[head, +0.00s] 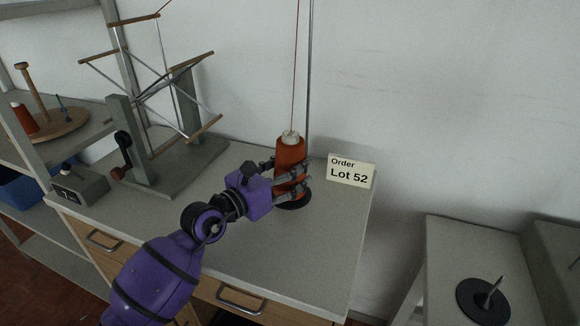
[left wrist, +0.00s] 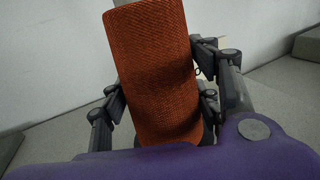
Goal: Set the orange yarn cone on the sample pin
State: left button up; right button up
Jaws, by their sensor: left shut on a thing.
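The orange yarn cone (head: 290,153) stands upright on a dark round base (head: 293,203) near the back right of the table, with its pale tip up. A thread runs upward from the tip. My left gripper (head: 291,180) is shut on the lower half of the cone. In the left wrist view the cone (left wrist: 155,70) fills the space between the fingers (left wrist: 160,95). A pin on a dark round disc (head: 483,302) stands bare on a lower grey surface at the far right; I take it for the sample pin. My right gripper is out of view.
A sign reading "Order Lot 52" (head: 351,172) stands close right of the cone. A thin upright rod (head: 309,80) rises behind the cone. A yarn winder (head: 150,145) fills the table's left. A shelf at left holds another orange cone (head: 24,119). A gap separates table and right surface.

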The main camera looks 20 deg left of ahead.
pick_arm(q)
jog(key=shift+f, duration=0.1)
jog(key=o, duration=1.4)
jog(key=shift+c, duration=0.2)
jog(key=v, duration=1.2)
